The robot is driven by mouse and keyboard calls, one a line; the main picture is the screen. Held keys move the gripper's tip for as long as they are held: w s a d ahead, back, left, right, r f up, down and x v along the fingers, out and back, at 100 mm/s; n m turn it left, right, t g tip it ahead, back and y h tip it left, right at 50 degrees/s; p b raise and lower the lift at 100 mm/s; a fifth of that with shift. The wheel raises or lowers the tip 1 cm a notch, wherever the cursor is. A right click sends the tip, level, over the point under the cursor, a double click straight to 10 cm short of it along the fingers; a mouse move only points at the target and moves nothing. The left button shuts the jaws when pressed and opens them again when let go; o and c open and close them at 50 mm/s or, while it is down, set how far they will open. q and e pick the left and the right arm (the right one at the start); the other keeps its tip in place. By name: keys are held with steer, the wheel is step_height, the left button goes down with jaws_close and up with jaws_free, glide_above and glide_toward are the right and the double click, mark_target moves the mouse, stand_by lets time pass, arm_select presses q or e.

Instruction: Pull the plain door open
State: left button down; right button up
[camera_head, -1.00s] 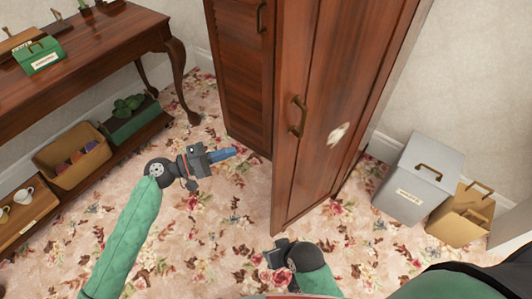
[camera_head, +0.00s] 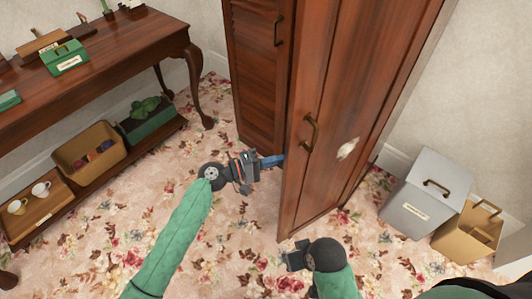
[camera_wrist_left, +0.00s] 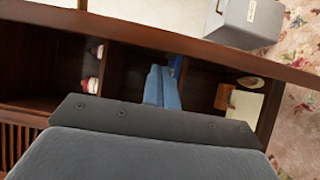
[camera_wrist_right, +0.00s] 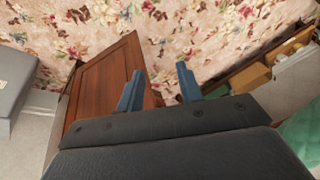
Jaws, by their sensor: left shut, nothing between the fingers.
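The plain door (camera_head: 331,95) is dark reddish wood with a brass handle (camera_head: 311,132) and a pale patch. It stands ajar, swung out from the wardrobe. In the head view my left gripper (camera_head: 272,161) is at the door's free edge, low, its blue fingertips partly hidden behind it. Whether they touch the door I cannot tell. In the left wrist view the fingers (camera_wrist_left: 163,86) are together and empty before dark wood compartments. My right gripper (camera_head: 289,257) is low in front of the door; in the right wrist view its fingers (camera_wrist_right: 160,88) are apart and empty, near the door (camera_wrist_right: 104,84).
The louvred door (camera_head: 257,80) is shut, left of the plain door. A side table (camera_head: 125,65) with a lower shelf of baskets stands at the left. A grey box (camera_head: 425,190) and a tan box (camera_head: 468,235) stand at the right. Flowered carpet is clear in front.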

arm_select(q)
steer(key=shift+s+d, duration=0.3)
steer(key=shift+s, duration=0.2)
arm_select(e)
steer(key=shift+s+d+r, duration=0.1)
steer(key=shift+d+r, duration=0.2)
steer(key=shift+d, duration=0.05)
arm_select(q)
steer(key=shift+s, duration=0.1)
